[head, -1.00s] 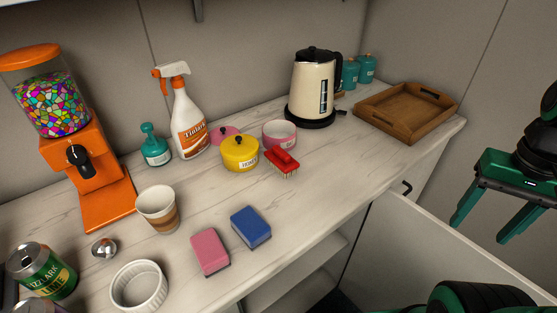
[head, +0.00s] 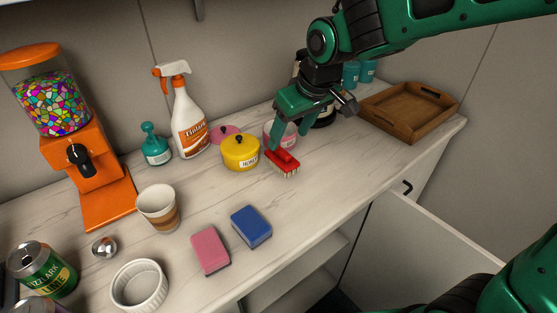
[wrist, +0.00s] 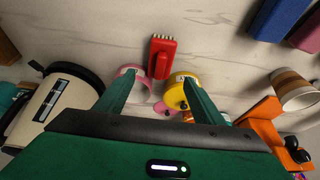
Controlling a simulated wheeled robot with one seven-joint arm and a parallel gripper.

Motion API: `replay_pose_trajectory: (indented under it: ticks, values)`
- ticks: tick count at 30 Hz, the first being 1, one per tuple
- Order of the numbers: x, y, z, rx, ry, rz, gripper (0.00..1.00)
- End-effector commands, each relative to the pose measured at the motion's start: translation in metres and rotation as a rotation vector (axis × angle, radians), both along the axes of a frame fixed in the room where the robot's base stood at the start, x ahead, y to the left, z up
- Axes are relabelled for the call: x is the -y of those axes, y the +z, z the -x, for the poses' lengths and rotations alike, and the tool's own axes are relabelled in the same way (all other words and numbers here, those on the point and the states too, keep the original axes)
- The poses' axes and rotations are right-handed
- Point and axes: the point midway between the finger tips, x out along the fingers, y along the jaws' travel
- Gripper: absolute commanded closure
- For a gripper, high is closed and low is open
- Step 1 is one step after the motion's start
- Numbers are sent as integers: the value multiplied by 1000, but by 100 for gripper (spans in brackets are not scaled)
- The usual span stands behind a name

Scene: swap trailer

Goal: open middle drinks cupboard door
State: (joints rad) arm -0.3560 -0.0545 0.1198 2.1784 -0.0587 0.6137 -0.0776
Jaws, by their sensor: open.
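A pale cupboard door panel (head: 432,235) stands swung out from the counter front at the lower right of the head view. Open shelves (head: 290,288) show beneath the counter to its left. A dark handle (head: 407,187) sits on the front farther right, under the tray. I cannot tell which panel is the middle one. My green gripper (head: 290,140) is open and empty above the worktop, close to a red brush (head: 284,162). In the wrist view the gripper (wrist: 158,82) has its fingers apart, with the red brush (wrist: 160,58) beyond them.
The worktop (head: 330,195) holds a yellow pot (head: 240,154), a pink bowl (head: 272,132), a spray bottle (head: 189,125), a cup (head: 158,208), two sponges and an orange dispenser. A kettle stands behind my arm. A wooden tray (head: 407,112) is at the right end.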

Motion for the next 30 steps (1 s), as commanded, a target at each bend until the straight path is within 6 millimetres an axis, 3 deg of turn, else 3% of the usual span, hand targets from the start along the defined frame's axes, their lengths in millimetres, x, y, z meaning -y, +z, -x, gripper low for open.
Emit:
replay_pose_trajectory:
  ticks: [3,11,21,30]
  values:
    - [-3,-18,-5,-4,-1,2,38]
    - [-7,-33,-11,-2,-2,1,38]
    - [-17,-73,-23,-2,-3,3,38]
    - [-18,-77,-25,0,-3,1,38]
